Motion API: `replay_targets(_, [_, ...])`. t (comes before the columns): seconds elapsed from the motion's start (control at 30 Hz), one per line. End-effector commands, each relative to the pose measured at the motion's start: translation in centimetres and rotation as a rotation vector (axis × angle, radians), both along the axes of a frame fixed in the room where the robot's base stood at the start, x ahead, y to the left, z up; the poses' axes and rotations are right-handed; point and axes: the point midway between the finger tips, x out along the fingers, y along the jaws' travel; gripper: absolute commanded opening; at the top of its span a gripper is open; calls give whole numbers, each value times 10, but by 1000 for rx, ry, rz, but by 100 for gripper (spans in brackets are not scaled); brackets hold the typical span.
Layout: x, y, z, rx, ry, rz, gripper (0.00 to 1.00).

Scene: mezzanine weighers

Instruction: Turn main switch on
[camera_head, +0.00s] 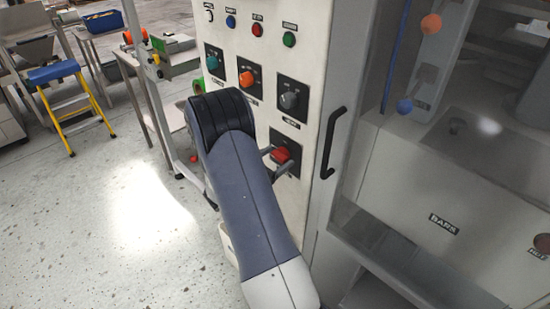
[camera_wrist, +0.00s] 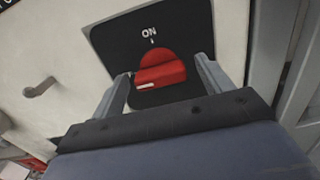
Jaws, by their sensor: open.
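The main switch is a red rotary knob (camera_head: 281,155) on a black plate, low on the white control panel. In the wrist view the red knob (camera_wrist: 160,75) has a raised grip lying roughly across the picture, with a white mark at its left end. The plate (camera_wrist: 187,30) reads "ON" above the knob, with a small tick below the word. My gripper (camera_wrist: 163,78) is open, one finger on each side of the knob. I cannot tell whether either finger touches it. In the head view my arm hides part of the panel beside it.
Above are teal (camera_head: 214,58), orange (camera_head: 247,79) and grey (camera_head: 289,101) knobs, with several small buttons higher up. A black door handle (camera_head: 331,145) stands right of the switch. A blue and yellow step stool (camera_head: 57,73) stands far left; the floor (camera_head: 70,230) before it is clear.

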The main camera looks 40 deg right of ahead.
Motion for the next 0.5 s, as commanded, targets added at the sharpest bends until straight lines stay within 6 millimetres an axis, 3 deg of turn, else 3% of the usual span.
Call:
replay_targets(0.2, [0, 0, 0, 0, 0, 0, 73])
replay_targets(0.5, [0, 0, 0, 0, 0, 0, 48])
